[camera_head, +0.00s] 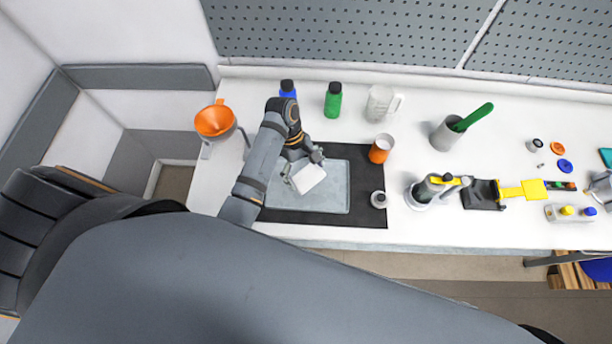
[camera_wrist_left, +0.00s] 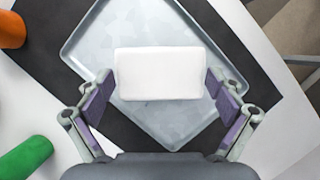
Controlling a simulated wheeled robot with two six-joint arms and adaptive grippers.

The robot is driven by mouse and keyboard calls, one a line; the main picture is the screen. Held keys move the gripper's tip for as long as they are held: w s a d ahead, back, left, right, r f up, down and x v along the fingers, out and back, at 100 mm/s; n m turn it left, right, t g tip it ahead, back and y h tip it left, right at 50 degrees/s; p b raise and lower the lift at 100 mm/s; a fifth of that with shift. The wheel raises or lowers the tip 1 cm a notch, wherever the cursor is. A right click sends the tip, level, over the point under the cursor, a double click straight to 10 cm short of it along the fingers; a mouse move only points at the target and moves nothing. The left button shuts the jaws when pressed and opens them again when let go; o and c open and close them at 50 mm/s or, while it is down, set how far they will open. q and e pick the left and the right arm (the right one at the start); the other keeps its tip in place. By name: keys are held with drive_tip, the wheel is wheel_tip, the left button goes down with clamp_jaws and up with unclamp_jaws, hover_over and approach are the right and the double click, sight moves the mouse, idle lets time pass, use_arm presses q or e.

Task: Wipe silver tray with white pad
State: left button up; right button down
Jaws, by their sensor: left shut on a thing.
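The silver tray (camera_head: 335,197) lies flat on a black mat (camera_head: 370,205) on the white table; it also shows in the left wrist view (camera_wrist_left: 180,125). The white pad (camera_head: 308,178) is over the tray's left part, and whether it touches the tray I cannot tell. My left gripper (camera_head: 303,172) is shut on the white pad. In the left wrist view the pad (camera_wrist_left: 158,73) sits between the two fingers. Part of the tray is hidden by the arm and the pad. My right gripper does not show clearly in either view.
A green bottle (camera_head: 332,102), a blue bottle (camera_head: 287,90) and a clear jug (camera_head: 380,103) stand behind. An orange funnel (camera_head: 213,121) is at the left.

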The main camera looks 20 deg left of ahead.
use_arm(q)
drive_tip(key=shift+r, duration=0.15)
drive_tip(key=shift+r, duration=1.5)
drive_tip(key=shift+f, duration=0.1)
